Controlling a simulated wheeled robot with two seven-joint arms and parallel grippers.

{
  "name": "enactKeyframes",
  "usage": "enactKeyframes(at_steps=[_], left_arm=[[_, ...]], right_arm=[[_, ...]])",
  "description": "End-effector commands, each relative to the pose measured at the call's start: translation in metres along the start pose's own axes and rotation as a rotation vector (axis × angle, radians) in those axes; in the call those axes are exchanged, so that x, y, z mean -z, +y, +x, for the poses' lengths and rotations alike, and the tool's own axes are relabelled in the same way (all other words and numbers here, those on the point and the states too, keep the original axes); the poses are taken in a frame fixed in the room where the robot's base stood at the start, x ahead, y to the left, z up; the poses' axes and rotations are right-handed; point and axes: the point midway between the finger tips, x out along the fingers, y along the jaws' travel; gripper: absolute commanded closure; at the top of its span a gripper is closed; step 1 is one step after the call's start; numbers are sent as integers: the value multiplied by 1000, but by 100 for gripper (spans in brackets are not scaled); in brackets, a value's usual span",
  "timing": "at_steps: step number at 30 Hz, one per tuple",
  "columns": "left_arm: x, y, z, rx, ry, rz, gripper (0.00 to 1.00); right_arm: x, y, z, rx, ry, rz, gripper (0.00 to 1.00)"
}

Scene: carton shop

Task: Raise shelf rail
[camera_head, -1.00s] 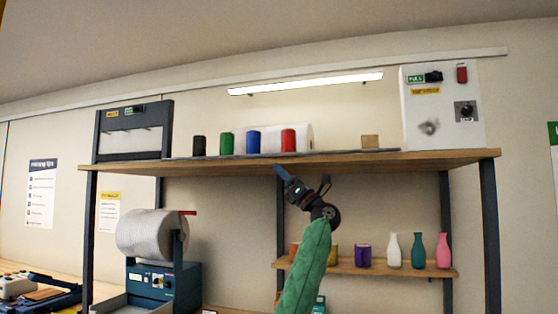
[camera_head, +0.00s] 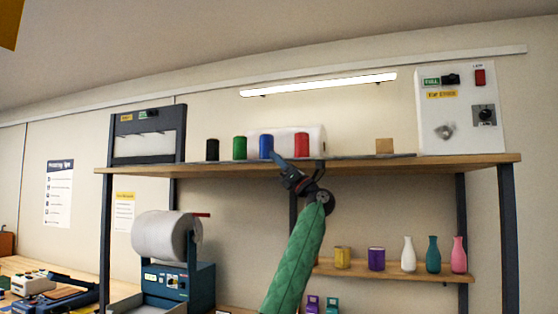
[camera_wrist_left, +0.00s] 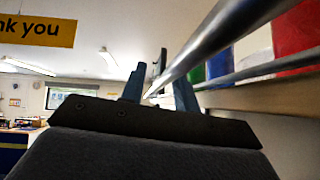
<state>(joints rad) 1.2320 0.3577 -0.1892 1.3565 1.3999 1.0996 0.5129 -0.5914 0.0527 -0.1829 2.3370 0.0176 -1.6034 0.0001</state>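The shelf rail (camera_head: 345,157) is a thin grey bar lying along the front edge of the upper shelf (camera_head: 440,163), in front of the coloured cylinders. In the left wrist view the rail (camera_wrist_left: 215,40) is a shiny rod running close past the camera and down between the fingers. My left gripper (camera_head: 279,164) is at the shelf's front edge, below the blue and red cylinders. In the left wrist view its blue fingers (camera_wrist_left: 158,92) stand apart on either side of the rod, with a visible gap. Whether they touch it is hard to tell. My right gripper is not in view.
A white control box (camera_head: 460,110) is at the right end. A lower shelf (camera_head: 395,272) holds jars and vases. A roll machine (camera_head: 180,280) stands below left.

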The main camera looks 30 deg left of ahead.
Motion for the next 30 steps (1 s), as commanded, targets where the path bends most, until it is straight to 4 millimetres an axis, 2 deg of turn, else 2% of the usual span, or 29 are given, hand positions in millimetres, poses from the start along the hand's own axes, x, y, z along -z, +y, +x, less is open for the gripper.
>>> enactKeyframes(at_steps=[5,9,10,23,29,30], left_arm=[[0,0,0,0,0,0,69],[0,0,0,0,0,0,97],[0,0,0,0,0,0,100],[-2,0,1,34,0,31,100],[-8,1,6,110,2,102,100],[-9,1,7,127,2,121,100]], right_arm=[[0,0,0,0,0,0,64],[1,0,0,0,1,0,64],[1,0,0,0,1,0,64],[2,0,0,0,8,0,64],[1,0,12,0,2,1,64],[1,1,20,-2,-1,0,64]])
